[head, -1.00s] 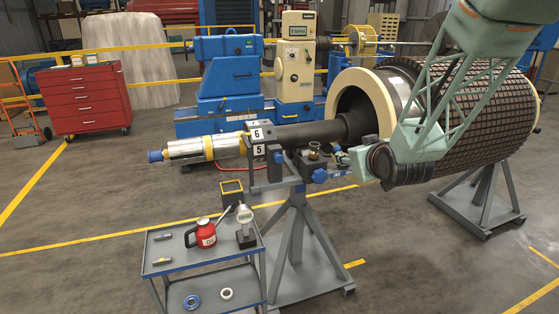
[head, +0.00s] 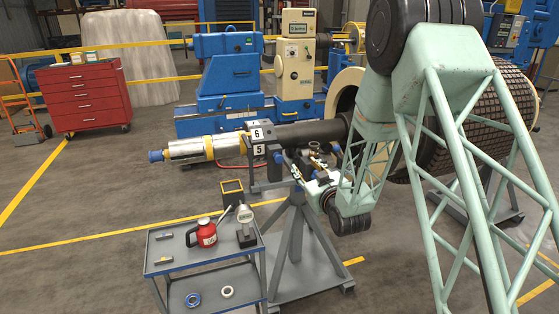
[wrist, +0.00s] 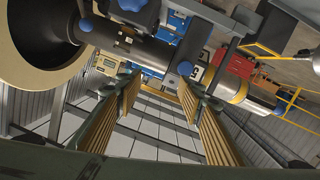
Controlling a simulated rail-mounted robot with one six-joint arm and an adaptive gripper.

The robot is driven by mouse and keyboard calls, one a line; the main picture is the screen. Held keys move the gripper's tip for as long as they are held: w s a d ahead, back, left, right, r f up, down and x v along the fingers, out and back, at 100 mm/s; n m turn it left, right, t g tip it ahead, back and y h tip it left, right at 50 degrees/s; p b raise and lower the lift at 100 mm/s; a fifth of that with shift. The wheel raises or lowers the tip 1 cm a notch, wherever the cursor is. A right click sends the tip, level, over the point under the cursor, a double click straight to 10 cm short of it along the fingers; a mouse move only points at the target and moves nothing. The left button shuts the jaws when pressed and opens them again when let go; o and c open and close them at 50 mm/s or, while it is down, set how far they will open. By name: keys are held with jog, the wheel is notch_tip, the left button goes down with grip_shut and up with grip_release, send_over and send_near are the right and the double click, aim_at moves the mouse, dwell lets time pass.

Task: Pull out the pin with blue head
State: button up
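Blue round heads show on the bearing stand. In the head view one blue head (head: 278,156) faces out below the 6 and 5 plates, and another is low on the stand, close to my gripper. In the wrist view one blue head (wrist: 185,68) lies just beyond the right finger's tip, and another blue head (wrist: 86,24) is at upper left. I cannot tell which belongs to the pin; no pin shank shows. My gripper (wrist: 160,82) is open and empty, its two ribbed fingers apart. In the head view my gripper (head: 299,172) is beside the stand's right side, partly hidden.
The dark shaft (head: 310,134) rests on the stand (head: 297,235). A red tool cabinet (head: 85,97) stands far left. Floor left of the trolley is clear.

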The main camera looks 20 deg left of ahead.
jog(key=y, duration=0.2)
send_near(280, 161)
jog(key=s+d, duration=0.1)
jog(key=s, duration=0.1)
jog(key=shift+s+d+n+p, duration=0.3)
jog(key=shift+d+n, duration=0.1)
jog(key=shift+w, duration=0.1)
jog(key=shift+b+x, duration=0.45)
jog(key=shift+x, duration=6.4)
jog(key=shift+c, duration=0.3)
